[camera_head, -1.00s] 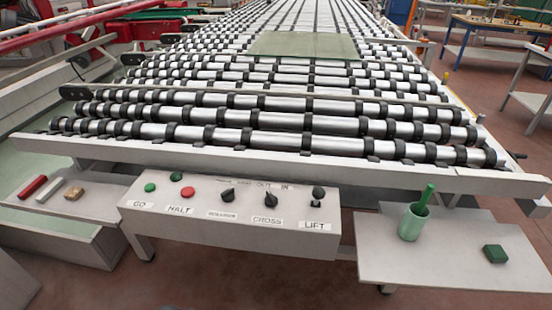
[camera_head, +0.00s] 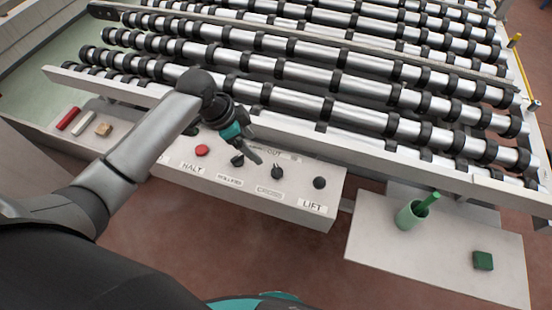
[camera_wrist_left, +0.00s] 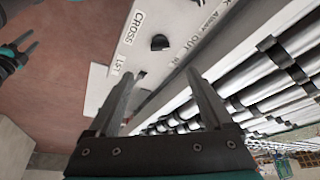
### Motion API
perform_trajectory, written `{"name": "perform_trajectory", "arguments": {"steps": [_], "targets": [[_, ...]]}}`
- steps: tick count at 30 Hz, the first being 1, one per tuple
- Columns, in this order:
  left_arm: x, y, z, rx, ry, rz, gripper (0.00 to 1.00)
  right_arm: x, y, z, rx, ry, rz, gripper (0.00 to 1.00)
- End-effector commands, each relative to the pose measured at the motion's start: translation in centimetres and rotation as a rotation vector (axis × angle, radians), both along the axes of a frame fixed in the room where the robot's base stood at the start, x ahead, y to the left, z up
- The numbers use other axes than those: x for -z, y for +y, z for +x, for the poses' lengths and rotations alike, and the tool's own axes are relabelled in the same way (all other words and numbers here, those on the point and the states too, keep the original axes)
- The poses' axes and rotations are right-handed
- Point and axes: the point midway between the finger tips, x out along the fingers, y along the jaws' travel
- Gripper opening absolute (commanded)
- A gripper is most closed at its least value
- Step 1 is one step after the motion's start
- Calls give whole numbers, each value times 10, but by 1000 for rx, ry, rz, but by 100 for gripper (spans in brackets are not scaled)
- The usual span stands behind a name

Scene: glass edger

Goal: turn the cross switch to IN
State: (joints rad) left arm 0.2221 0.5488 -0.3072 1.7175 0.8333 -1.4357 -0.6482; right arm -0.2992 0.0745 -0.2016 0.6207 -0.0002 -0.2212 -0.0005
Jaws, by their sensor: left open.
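The cross switch (camera_head: 278,172) is a small black knob on the front control panel, between the rollers knob (camera_head: 237,160) and the lift knob (camera_head: 319,183). Its CROSS label is below it, and lettering reading OUT is above it. I cannot tell which way its pointer is set. My left gripper (camera_head: 254,157) is over the panel, just left of the cross switch. In the left wrist view the switch (camera_wrist_left: 160,42) shows ahead of the two spread, empty fingers (camera_wrist_left: 163,90), apart from them. Part of what looks like my right gripper (camera_wrist_left: 22,48) is at that view's left edge.
The red HALT button (camera_head: 202,150) is left of the knobs. The roller conveyor (camera_head: 330,75) rises behind the panel. A side table (camera_head: 400,260) at the right holds a green cup (camera_head: 409,217) and a green block (camera_head: 482,261). Small blocks (camera_head: 85,121) lie at the left.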

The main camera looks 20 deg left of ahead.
Motion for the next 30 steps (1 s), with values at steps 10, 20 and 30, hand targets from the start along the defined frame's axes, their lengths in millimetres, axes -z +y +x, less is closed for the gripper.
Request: {"name": "perform_trajectory", "arguments": {"steps": [10, 20, 30], "targets": [[56, -20, 12, -3, 2, -1, 84, 5, 0, -6, 0, 8, 0, 50], [103, -36, 23, -4, 1, 1, 84, 12, -3, -4, -1, 5, -4, 50], [129, -44, 29, -3, -1, 1, 84, 17, -5, 0, 1, 0, -6, 50]]}}
